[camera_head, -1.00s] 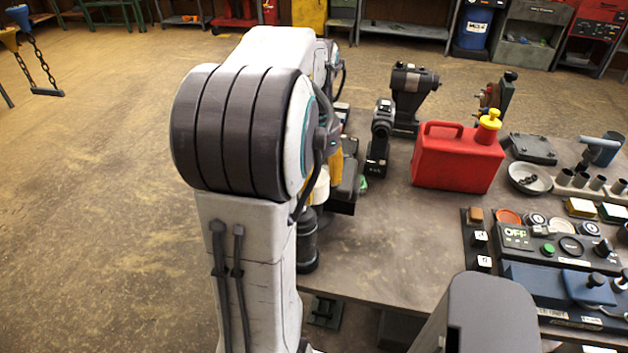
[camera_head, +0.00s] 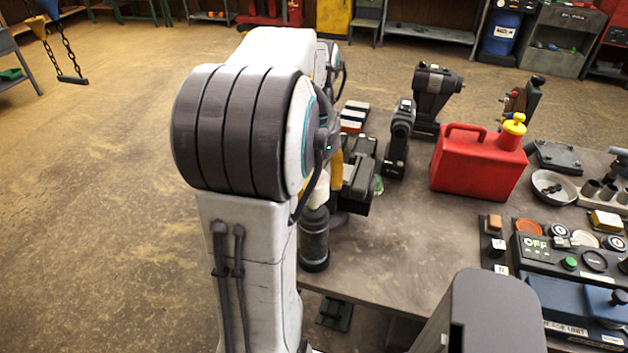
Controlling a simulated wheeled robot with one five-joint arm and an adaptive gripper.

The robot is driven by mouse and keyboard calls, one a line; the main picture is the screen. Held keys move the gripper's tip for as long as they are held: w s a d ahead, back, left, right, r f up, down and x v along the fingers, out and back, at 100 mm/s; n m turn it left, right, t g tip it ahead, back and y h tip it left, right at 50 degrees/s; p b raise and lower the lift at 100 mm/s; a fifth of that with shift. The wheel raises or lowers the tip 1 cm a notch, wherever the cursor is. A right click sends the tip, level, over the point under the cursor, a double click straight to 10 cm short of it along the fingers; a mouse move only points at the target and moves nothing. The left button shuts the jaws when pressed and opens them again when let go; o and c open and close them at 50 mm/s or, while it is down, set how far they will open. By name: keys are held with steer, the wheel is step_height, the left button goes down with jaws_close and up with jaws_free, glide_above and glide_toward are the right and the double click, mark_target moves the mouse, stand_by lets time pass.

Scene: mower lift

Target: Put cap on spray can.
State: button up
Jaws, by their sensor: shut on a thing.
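My arm rises in front of the table and hides much of its left end. A dark upright cylinder (camera_head: 314,242) stands near the table's front left edge, just right of my arm. A pale part (camera_head: 318,193) shows directly above it, partly covered by my arm. I cannot tell whether this is the spray can.
Dark and yellow tool parts crowd the space behind the cylinder. A red fuel can (camera_head: 480,165) with a yellow cap stands on the grey table (camera_head: 410,235). A control panel (camera_head: 570,262) and a bowl (camera_head: 554,187) lie at right. The table's middle is clear.

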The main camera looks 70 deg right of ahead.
mark_target(314, 178)
steer(key=shift+f+b, duration=1.7)
steer(key=shift+f, duration=0.5)
steer(key=shift+f+b, duration=0.35)
steer(key=shift+f, duration=0.25)
steer(key=o, duration=0.5)
steer(key=shift+o, duration=0.2)
steer(key=shift+r, duration=0.1)
steer(key=shift+r+p, duration=4.9)
steer(key=shift+r, duration=0.6)
